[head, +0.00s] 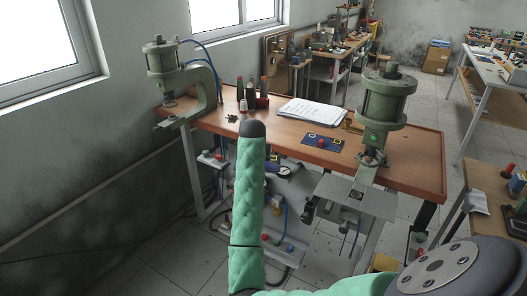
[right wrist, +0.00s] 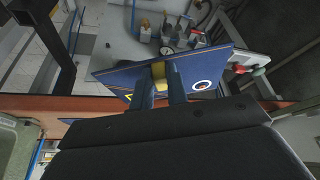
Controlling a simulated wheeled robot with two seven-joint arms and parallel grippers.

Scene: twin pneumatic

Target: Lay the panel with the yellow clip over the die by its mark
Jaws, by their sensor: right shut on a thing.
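In the right wrist view my right gripper (right wrist: 160,84) is shut on a blue panel (right wrist: 115,78) by its yellow clip (right wrist: 158,71). The panel bears a white ring mark (right wrist: 203,86) and a yellow triangle (right wrist: 130,96). It is held near the bench's orange edge; in the head view my green-sleeved forearm hides the hand and most or all of this panel. A second blue panel (head: 322,141) lies on the bench. The right press (head: 384,110) has a plate (head: 338,188) below it, with a small die-like part (head: 357,194). The left press (head: 164,68) stands at the back left. My left gripper is out of view.
The wooden bench (head: 415,168) carries white papers (head: 311,112) and several bottles behind my forearm. Beneath it is a shelf with a gauge (head: 284,170) and fittings. Another bench with red knobs stands at the right. The bench front beside the second panel is partly clear.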

